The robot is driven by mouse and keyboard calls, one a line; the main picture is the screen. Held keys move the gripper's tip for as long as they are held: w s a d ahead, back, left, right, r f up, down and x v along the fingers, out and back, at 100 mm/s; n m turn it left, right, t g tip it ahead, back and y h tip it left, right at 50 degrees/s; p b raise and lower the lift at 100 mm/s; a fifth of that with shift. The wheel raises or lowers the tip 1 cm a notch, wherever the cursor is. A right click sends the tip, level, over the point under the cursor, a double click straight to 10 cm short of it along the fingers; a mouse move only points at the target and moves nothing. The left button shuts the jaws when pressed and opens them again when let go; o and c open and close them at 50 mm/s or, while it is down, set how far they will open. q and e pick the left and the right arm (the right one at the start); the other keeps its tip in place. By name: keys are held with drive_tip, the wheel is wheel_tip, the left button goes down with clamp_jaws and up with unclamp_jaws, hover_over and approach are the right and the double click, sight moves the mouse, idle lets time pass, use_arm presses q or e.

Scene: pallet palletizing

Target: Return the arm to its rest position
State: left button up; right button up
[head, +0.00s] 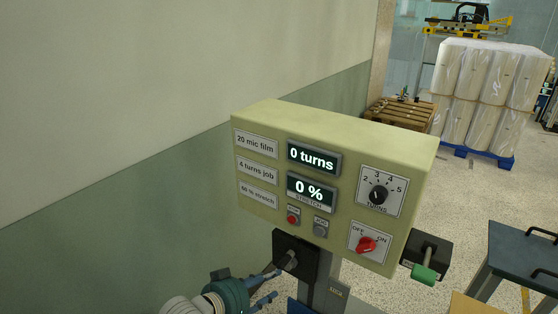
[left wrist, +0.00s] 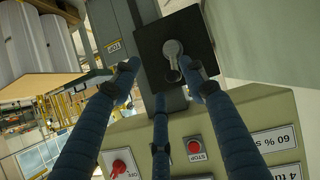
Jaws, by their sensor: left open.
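My left gripper (head: 268,286) is open at the lower left of the control box in the head view. In the left wrist view its blue fingers (left wrist: 160,78) are spread and hold nothing. They point toward a black plate with a grey lever (left wrist: 173,55) on the post under the box; the plate (head: 309,268) also shows in the head view. The fingertips look close to the lever; I cannot tell whether any touches it. My right gripper is in neither view.
The beige control box (head: 262,118) reads "0 turns" and "0 %". It has a turns dial (head: 378,195), a red OFF/ON knob (head: 366,245) and a green-handled lever (head: 424,274). A wall stands left. A dark table (head: 520,262) stands right.

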use_arm(q)
drive_tip(key=s+a+f+n+g+y, duration=0.1)
drive_tip(key=s+a+f+g+y, duration=0.15)
drive_tip(key=s+a, duration=0.55)
drive_tip(key=s+a+f+n+g+y, duration=0.1)
drive_tip(key=s+a+f+n+y, duration=0.2)
drive_tip(key=s, duration=1)
drive_tip(key=s+a+f+g+y, duration=0.2)
drive_tip(key=s+a, duration=0.5)
drive_tip(key=s, duration=0.3)
wheel_tip(320, 180, down, 34)
drive_tip(key=s+g+b, duration=0.2)
drive_tip(key=s+b, duration=0.1)
drive_tip(key=b, duration=0.6)
drive_tip(key=s+a+f+b, duration=0.1)
drive_tip(key=s+f+b, duration=0.1)
drive_tip(key=s+f, duration=0.6)
drive_tip(key=s+a+f+b, duration=0.2)
drive_tip(key=s+f, duration=0.6)
drive_tip(key=f, duration=0.5)
drive_tip(key=shift+f+g+b, duration=0.15)
drive_tip(key=shift+g+b, duration=0.2)
drive_tip(key=shift+b, duration=0.4)
drive_tip(key=shift+a+y, duration=0.1)
drive_tip(key=shift+y, duration=0.15)
drive_tip(key=shift+m, duration=0.3)
